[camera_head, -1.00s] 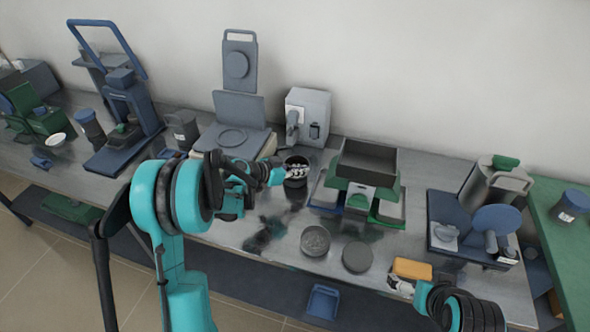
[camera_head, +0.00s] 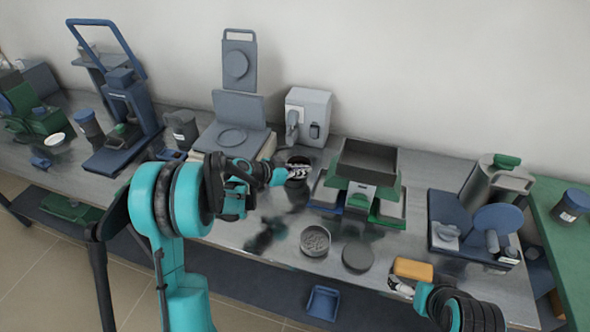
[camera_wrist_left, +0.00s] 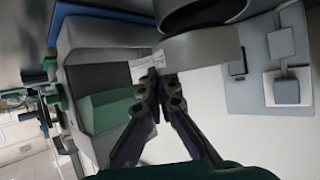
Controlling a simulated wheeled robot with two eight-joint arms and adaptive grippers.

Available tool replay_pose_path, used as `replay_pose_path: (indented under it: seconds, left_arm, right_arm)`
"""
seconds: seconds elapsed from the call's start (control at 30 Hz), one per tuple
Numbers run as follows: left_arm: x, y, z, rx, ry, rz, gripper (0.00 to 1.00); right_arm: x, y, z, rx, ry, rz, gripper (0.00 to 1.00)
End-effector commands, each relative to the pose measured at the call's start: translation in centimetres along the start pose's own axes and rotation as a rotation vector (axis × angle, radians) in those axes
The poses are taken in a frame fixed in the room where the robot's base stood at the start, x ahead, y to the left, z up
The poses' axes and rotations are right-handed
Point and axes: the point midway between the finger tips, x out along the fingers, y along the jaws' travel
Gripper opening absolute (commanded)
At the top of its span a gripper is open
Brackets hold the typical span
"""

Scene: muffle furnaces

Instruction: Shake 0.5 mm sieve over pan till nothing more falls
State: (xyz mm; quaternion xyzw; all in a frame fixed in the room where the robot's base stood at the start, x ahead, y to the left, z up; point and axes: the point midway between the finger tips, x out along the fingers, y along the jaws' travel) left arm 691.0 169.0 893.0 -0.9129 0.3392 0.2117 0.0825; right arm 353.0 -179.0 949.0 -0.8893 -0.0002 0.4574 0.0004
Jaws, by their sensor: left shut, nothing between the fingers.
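A round, shallow grey vessel with grainy material inside (camera_head: 315,241), which looks like the sieve, rests near the front of the metal bench. A dark round disc or shallow pan (camera_head: 357,257) lies just right of it, apart. I cannot read any mesh size. My left gripper (camera_head: 301,173) is shut and empty, in front of a dark cylindrical cup (camera_head: 297,160). In the left wrist view, its fingertips (camera_wrist_left: 158,84) meet beside a grey cylinder with a pale label (camera_wrist_left: 200,52). My right gripper (camera_head: 399,286) is low beside an orange block; its jaw opening is unclear.
A dark square hopper on a green frame (camera_head: 368,162) stands right of the cup. An orange block (camera_head: 412,269) lies near the front edge. A grey boxy device (camera_head: 307,115) stands behind. A blue tray (camera_head: 323,302) sits below the bench edge.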

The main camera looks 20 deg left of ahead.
Motion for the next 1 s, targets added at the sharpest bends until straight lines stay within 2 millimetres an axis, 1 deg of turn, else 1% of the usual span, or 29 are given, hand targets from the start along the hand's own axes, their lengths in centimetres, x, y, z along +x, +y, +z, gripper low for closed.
replay_pose_path:
  seconds: [0.47, 0.7, 0.77, 0.93, 1.0]
  left_arm:
    - [-0.1, -0.1, 0.0, 0.0, 0.0, -0.001, 0.0]
    - [-1.5, -1.9, 0.7, -0.002, 0.0, -0.001, 0.0]
    - [-1.3, -1.7, 0.6, 0.0, 0.0, 0.001, 0.0]
    - [-0.1, -0.1, 0.1, 0.002, 0.0, 0.002, 0.0]
    - [-0.2, -0.3, 0.1, 0.0, 0.0, -0.001, 0.0]
  right_arm:
    - [0.1, 0.0, 0.1, 0.0, 0.0, 0.0, 0.97]
    - [0.3, 0.0, 0.2, 0.0, 0.0, 0.0, 0.97]
    - [0.3, 0.0, 0.2, 0.0, 0.0, 0.0, 0.97]
    - [0.4, 0.0, 0.3, 0.0, 0.0, 0.0, 0.97]
    - [0.5, 0.0, 0.3, 0.0, 0.0, 0.0, 0.97]
